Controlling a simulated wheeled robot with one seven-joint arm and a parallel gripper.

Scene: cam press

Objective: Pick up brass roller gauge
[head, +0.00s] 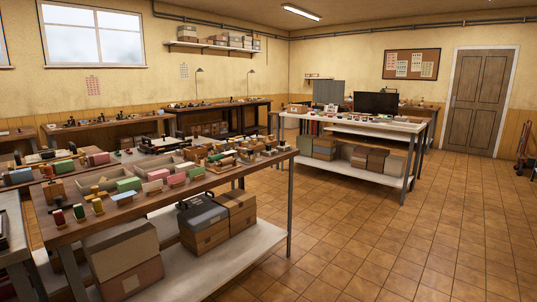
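I cannot pick out a brass roller gauge for certain. The near wooden workbench (150,203) carries many small blocks and parts, some of them yellow or brass-coloured, but they are too small to tell apart. One small upright piece with a yellowish base (97,203) stands near the bench's front left edge. Small brass-toned and dark pieces (270,150) stand at its far right end. My gripper does not show in the head view.
Boxes (122,262) sit on the near bench's lower shelf. A white-topped table (345,125) with dark screens stands beyond, with more benches along the back wall. The tiled floor (400,240) at the right is clear, up to a closed door (478,100).

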